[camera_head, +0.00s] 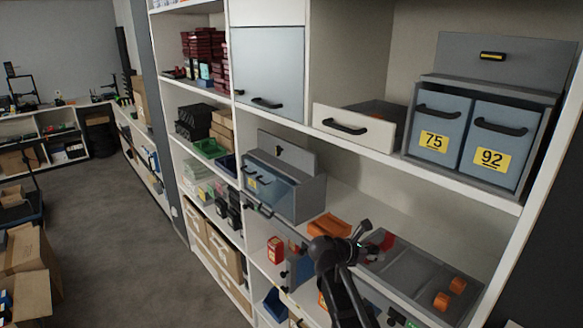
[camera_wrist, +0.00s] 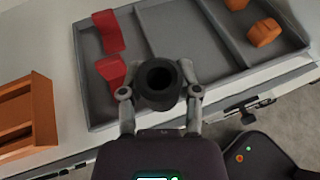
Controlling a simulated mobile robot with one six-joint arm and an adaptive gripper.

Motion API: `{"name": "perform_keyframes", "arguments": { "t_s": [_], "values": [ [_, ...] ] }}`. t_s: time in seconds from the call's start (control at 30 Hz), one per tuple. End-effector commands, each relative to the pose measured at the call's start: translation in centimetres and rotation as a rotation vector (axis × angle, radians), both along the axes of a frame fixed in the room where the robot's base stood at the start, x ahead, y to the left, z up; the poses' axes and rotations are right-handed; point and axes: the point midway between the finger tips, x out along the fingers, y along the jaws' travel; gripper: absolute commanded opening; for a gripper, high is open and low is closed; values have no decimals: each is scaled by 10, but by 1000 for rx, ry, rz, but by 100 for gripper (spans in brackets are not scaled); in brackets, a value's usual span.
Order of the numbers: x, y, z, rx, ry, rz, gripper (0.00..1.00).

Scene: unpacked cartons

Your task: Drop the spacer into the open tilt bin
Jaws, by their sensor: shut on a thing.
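The spacer (camera_wrist: 159,80), a short black cylinder with a round hole, is held between the two fingertips of my gripper (camera_wrist: 160,92) in the wrist view. It is above the near edge of a grey divided tray (camera_wrist: 195,35). In the head view my gripper (camera_head: 364,244) is over the left end of that tray, right of the bin cabinet. The grey-blue bin cabinet (camera_head: 312,198) stands on the middle shelf with its top panel raised. A black handle juts out at its lower front, where a bin (camera_head: 258,196) seems tilted outward; its inside is hidden.
The tray holds red pieces (camera_wrist: 109,32) at left and orange pieces (camera_wrist: 264,32) at right. An orange tray (camera_head: 328,227) lies between cabinet and gripper. Bins 75 (camera_head: 436,118) and 92 (camera_head: 497,135) and a pulled-out white drawer (camera_head: 350,127) are on the shelf above.

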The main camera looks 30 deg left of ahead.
Motion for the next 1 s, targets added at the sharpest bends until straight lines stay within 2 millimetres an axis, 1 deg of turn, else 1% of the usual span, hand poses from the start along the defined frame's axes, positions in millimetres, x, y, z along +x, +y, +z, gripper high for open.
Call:
{"name": "perform_keyframes", "arguments": {
  "t_s": [0.03, 0.7, 0.9, 1.0],
  "values": [
    [2, 6, 15, 0, 0, 11, 17],
    [19, 84, 128, 1, 0, 169, 17],
    [21, 104, 155, 0, 0, 210, 17],
    [22, 111, 162, 0, 0, 223, 17]
  ]
}}
